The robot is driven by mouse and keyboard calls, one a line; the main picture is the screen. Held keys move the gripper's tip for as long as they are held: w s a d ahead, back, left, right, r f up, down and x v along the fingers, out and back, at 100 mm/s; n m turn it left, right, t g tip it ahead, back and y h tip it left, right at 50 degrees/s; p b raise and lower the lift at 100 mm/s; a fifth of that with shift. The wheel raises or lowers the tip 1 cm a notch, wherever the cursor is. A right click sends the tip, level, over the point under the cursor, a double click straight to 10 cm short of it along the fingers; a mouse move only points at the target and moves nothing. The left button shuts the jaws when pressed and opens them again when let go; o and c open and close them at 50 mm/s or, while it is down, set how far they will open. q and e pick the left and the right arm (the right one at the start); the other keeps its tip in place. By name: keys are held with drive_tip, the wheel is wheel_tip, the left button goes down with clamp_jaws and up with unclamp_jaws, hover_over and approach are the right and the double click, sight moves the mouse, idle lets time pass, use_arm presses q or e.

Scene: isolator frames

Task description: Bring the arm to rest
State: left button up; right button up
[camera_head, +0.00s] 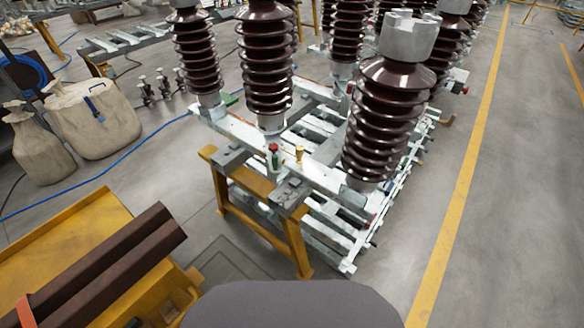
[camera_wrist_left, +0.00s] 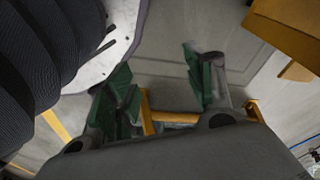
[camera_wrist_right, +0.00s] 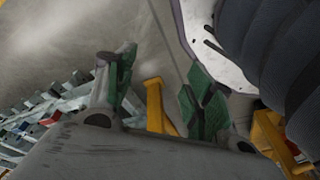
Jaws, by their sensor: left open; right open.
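My left gripper (camera_wrist_left: 163,92) shows in the left wrist view with its two green-padded fingers spread apart and only grey floor and a yellow bar behind the gap. My right gripper (camera_wrist_right: 160,90) shows in the right wrist view, also spread and empty, with floor and a yellow leg beyond it. Neither gripper nor arm shows in the head view. The isolator frame (camera_head: 323,178), pale metal with dark brown ribbed insulators (camera_head: 391,118) standing on it, rests on a yellow trestle (camera_head: 262,222) in front of me. A small green part and a small yellow part stand on its near beam.
A yellow stand (camera_head: 70,240) with dark brown bars (camera_head: 110,262) is close at left. Beige sacks (camera_head: 95,118) and a blue hose (camera_head: 110,165) lie beyond it. Open floor with a yellow line (camera_head: 463,190) runs along the right.

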use_arm(q)
drive_tip(key=s+a+r+p, duration=0.1)
drive_tip(key=s+a+p, duration=0.1)
drive_tip(key=s+p, duration=0.5)
drive_tip(key=s+a+r+g+p, duration=0.1)
drive_tip(key=s+a+p, duration=0.2)
drive_tip(key=s+p, duration=0.4)
drive_tip(key=shift+s+a+r+y+p, duration=0.25)
drive_tip(key=shift+s+y+p, duration=0.05)
drive_tip(key=shift+s, duration=0.95)
use_arm(e)
drive_tip(key=s+d+r, duration=0.1)
drive_tip(key=s+d, duration=0.1)
drive_tip(key=s, duration=0.6)
drive_tip(key=s+d+r+g, duration=0.1)
drive_tip(key=s+d, duration=0.2)
drive_tip(key=s, duration=0.5)
drive_tip(key=shift+s+d+r+h, duration=0.25)
drive_tip(key=shift+h, duration=0.05)
use_arm(q)
drive_tip(key=shift+f, duration=0.1)
use_arm(e)
drive_tip(key=shift+f, duration=0.1)
use_arm(q)
drive_tip(key=shift+f+b, duration=1.8)
drive_tip(key=shift+b, duration=0.25)
use_arm(e)
drive_tip(key=shift+f, duration=1.8)
